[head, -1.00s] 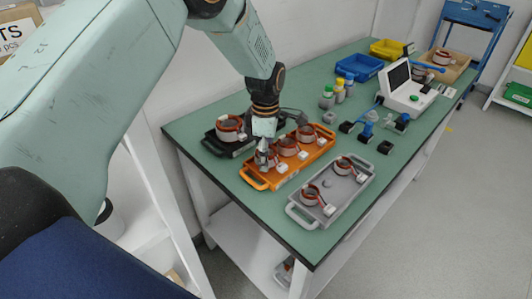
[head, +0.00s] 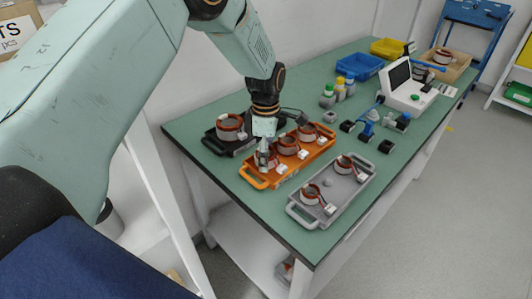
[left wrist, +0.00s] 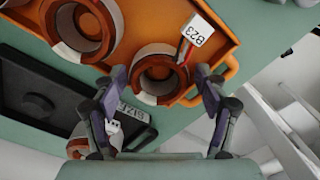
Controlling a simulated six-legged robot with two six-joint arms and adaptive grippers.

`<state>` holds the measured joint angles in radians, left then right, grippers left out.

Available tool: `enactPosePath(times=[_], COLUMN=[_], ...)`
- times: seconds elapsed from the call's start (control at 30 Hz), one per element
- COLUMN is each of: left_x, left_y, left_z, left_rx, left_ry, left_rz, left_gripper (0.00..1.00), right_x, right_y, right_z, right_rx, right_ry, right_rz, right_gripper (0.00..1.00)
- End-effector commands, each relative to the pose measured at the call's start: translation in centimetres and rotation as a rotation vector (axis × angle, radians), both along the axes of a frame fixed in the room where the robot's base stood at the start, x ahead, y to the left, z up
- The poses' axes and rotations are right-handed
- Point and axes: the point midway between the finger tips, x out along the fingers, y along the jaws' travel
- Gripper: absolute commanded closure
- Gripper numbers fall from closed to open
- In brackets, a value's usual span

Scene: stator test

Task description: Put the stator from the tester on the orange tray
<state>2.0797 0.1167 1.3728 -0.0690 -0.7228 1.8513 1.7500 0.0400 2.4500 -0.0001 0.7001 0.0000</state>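The orange tray (head: 254,181) lies on the green bench with several copper-and-grey ring stators in it. My left gripper (head: 264,158) is low over the near-left end of this tray. In the left wrist view my left gripper (left wrist: 155,88) is open, its fingertips apart on either side of a stator (left wrist: 148,95) tagged B23 in the orange tray (left wrist: 225,20); I cannot tell whether they touch it. My right gripper is not in view.
A grey tray (head: 328,190) with two stators lies to the right. A black tray (head: 213,145) with a stator (head: 230,127) is at the left.

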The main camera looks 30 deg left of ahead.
Motion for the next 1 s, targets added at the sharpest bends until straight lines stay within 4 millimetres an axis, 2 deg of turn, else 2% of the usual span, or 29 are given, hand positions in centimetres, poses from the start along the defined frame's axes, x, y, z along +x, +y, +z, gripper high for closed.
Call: enactPosePath(times=[0.27,1.0], left_x=[-0.1,0.0], left_y=[0.0,0.0], left_z=[0.1,3.3], left_rx=[-0.001,0.0], left_ry=[0.002,0.001], left_rz=[0.0,0.0], left_gripper=[0.28,0.28], right_x=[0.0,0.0], right_y=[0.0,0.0], right_z=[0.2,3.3], right_rx=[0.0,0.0], right_ry=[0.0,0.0], right_rz=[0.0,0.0], right_gripper=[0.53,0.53])
